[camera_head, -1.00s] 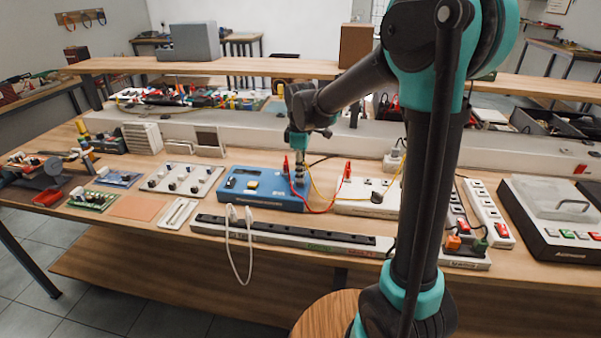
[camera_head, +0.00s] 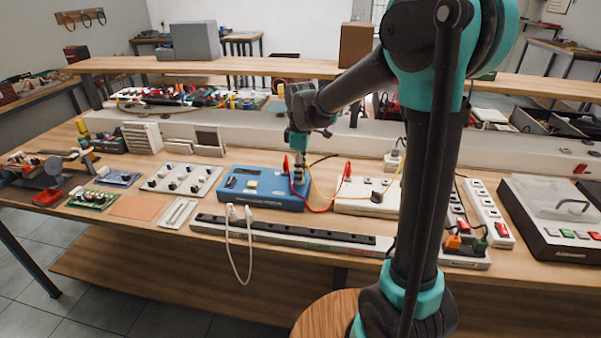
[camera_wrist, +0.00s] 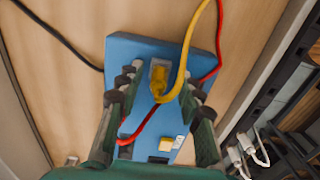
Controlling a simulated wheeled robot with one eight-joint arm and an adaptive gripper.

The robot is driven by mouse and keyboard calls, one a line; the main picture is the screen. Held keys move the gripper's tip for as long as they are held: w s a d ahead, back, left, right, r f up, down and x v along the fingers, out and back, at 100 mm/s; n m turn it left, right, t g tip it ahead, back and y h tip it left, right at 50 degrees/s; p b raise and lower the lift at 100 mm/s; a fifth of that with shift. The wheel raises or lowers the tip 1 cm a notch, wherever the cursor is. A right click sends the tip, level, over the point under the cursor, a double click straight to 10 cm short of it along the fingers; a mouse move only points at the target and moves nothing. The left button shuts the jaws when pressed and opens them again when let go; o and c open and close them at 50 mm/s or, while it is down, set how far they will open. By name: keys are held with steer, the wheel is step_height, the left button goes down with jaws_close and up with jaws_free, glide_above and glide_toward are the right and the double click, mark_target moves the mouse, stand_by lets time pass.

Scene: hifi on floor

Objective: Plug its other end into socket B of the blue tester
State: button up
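The blue tester (camera_head: 262,188) lies on the bench, left of the white box (camera_head: 368,197). My gripper (camera_head: 299,176) points down over the tester's right end. In the wrist view my gripper (camera_wrist: 160,92) has its fingers apart, one on each side of a yellow plug (camera_wrist: 160,80). The plug sits at a pale socket on the tester (camera_wrist: 143,48), with gaps to both fingers. Its yellow cable (camera_wrist: 186,50) loops up and away. In the head view the yellow cable (camera_head: 392,187) reaches the white box. Socket letters are unreadable.
A red lead (camera_wrist: 140,130) crosses the tester close to the fingers; a red plug (camera_head: 347,170) stands on the white box. A long power strip (camera_head: 300,235) with white plugs and a hanging cable lies in front. A black cable (camera_wrist: 62,38) runs behind.

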step_height(320, 180, up, 17)
stand_by(1.5)
stand_by(1.8)
